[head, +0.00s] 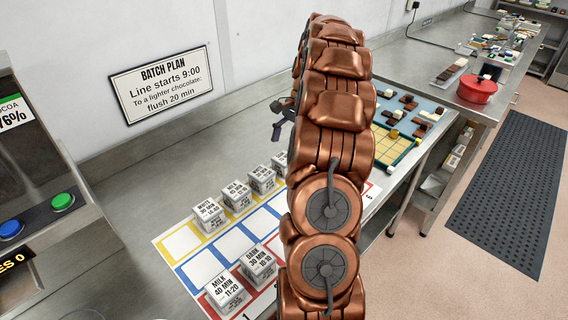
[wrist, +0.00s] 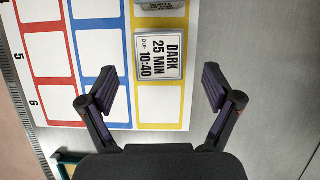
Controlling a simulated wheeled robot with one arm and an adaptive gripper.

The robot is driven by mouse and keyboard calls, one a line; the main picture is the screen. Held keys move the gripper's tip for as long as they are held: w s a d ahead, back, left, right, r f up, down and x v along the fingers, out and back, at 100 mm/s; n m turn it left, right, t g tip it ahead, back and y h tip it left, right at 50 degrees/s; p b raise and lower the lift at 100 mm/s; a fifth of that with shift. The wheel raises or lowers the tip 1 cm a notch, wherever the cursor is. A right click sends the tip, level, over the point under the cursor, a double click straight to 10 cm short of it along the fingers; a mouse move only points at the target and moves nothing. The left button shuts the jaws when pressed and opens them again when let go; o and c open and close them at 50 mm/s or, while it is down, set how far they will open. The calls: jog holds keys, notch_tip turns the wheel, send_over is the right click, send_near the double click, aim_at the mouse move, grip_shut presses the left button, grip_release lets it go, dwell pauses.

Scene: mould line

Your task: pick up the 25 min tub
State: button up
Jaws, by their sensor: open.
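The 25 min tub (wrist: 158,57) is a white block-shaped tub labelled DARK 25 MIN, due 10:40. In the wrist view it sits in a yellow-framed cell of the printed mat (wrist: 108,118). My gripper (wrist: 158,74) is open and empty, one dark finger to each side of the tub in the picture. I cannot tell its height above the tub. In the head view my copper arm hides most of my gripper; a dark part (head: 284,112) shows at its left. A partly hidden tub (head: 279,162) stands there, its label unreadable.
Several similar tubs stand in the yellow row, among them a 30 min tub (head: 209,214). MILK 40 MIN (head: 226,290) and DARK 30 MIN (head: 258,263) stand in the red row. A wall sign (head: 163,83) hangs behind. A red pot (head: 477,90) stands far right.

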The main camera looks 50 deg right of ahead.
aim_at(286, 157)
jog(key=shift+p+x, duration=1)
jog(key=shift+x, duration=1.1)
jog(key=shift+s+a+f, duration=0.1)
jog(key=shift+f, duration=0.55)
jog(key=shift+c, duration=0.3)
jog(key=c, duration=1.3)
jog(key=shift+o, duration=0.2)
